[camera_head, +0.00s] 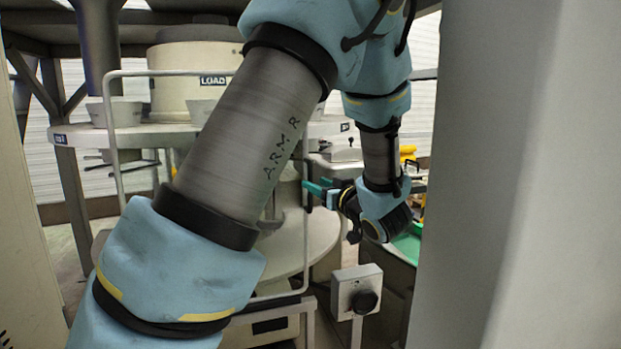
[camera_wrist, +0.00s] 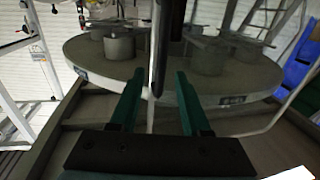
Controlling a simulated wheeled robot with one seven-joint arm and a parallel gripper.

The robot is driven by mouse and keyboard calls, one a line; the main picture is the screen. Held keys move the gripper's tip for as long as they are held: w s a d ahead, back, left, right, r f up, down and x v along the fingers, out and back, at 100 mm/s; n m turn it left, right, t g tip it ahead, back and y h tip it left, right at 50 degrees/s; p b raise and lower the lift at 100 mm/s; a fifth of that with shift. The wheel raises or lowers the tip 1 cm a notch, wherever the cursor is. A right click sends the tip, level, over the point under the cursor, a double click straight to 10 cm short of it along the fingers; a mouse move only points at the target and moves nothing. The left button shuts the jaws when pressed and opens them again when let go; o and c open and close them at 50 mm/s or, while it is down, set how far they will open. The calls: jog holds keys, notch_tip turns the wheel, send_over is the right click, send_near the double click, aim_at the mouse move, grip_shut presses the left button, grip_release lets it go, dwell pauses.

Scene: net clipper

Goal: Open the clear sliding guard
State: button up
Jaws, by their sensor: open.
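The clear sliding guard seems to be the see-through panel framed by a pale tube (camera_head: 210,73) in front of the round machine; the clear sheet itself is hard to make out. Its right upright (camera_head: 305,150) runs down beside my gripper (camera_head: 311,188), whose teal fingers point left at it. In the wrist view, my gripper (camera_wrist: 154,84) is open, with one finger on each side of a dark vertical bar (camera_wrist: 158,45). The bar lines up with the gap between the fingers. I cannot tell whether either finger touches it. My arm hides much of the frame's middle.
A round table (camera_wrist: 80,52) carrying several metal pots stands behind the bar. A drum marked LOAD (camera_head: 175,85) stands at the back. A control box with a black knob (camera_head: 357,291) stands below my gripper. Blue bins (camera_wrist: 300,65) stand at the right in the wrist view.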

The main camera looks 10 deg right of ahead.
aim_at(311, 181)
jog(key=shift+p+x, duration=0.3)
jog(key=shift+x, duration=1.65)
jog(key=shift+c, duration=0.3)
grip_shut()
